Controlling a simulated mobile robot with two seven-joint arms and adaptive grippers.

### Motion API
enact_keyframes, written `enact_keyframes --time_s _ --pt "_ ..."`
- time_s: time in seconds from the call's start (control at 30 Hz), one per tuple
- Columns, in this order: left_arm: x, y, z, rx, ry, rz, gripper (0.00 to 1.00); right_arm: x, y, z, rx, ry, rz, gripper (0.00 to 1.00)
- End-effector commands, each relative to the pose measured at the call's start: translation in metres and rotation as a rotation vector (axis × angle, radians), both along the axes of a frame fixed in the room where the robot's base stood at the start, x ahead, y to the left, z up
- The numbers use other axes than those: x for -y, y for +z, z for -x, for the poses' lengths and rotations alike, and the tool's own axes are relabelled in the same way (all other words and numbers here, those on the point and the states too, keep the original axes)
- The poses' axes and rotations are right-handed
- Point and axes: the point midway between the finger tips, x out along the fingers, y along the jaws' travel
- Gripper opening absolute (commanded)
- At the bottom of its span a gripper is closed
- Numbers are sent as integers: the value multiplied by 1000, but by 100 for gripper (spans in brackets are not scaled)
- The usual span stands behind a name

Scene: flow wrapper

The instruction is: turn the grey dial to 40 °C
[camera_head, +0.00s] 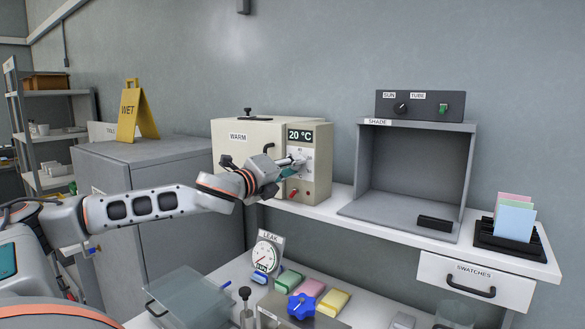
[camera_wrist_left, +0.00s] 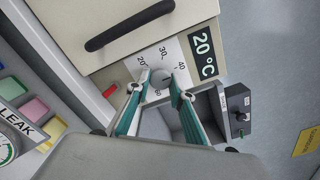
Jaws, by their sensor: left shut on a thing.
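The grey dial (camera_wrist_left: 160,78) sits on a white scale plate (camera_wrist_left: 166,52) on the front of the cream WARM box (camera_head: 238,146). The scale is marked 20, 30, 40 and further on. The display (camera_head: 300,134) above it reads 20 °C, and it also shows in the left wrist view (camera_wrist_left: 203,44). My left gripper (camera_head: 292,162) is at the dial, with one finger on each side of it; in the left wrist view my left gripper (camera_wrist_left: 161,82) is shut on the dial. The gripper mostly hides the dial in the head view. My right gripper is not in view.
A red switch (camera_head: 293,194) is below the dial. The grey SHADE box (camera_head: 415,175) stands to the right on the same shelf, beside swatches (camera_head: 514,216). Below are a LEAK gauge (camera_head: 266,254) and several coloured blocks. A yellow WET sign (camera_head: 137,112) stands left.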

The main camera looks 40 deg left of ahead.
Motion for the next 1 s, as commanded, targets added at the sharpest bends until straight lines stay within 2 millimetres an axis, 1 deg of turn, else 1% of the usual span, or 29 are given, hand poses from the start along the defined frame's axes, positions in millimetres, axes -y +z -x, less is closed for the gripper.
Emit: enact_keyframes --time_s 0.43,0.47,0.5,0.77,0.87,1.0 --pt "1 -2 0 -4 -3 -7 1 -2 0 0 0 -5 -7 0" --pt "1 -2 0 -4 -3 -7 30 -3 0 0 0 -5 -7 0" --pt "1 -2 0 -4 -3 -7 39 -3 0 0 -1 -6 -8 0" --pt "0 -1 0 -3 -1 -7 39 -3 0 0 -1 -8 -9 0" --pt "0 -1 0 -2 0 -8 39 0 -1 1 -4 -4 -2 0" --pt "0 0 4 -2 1 -13 39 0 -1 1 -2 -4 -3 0"
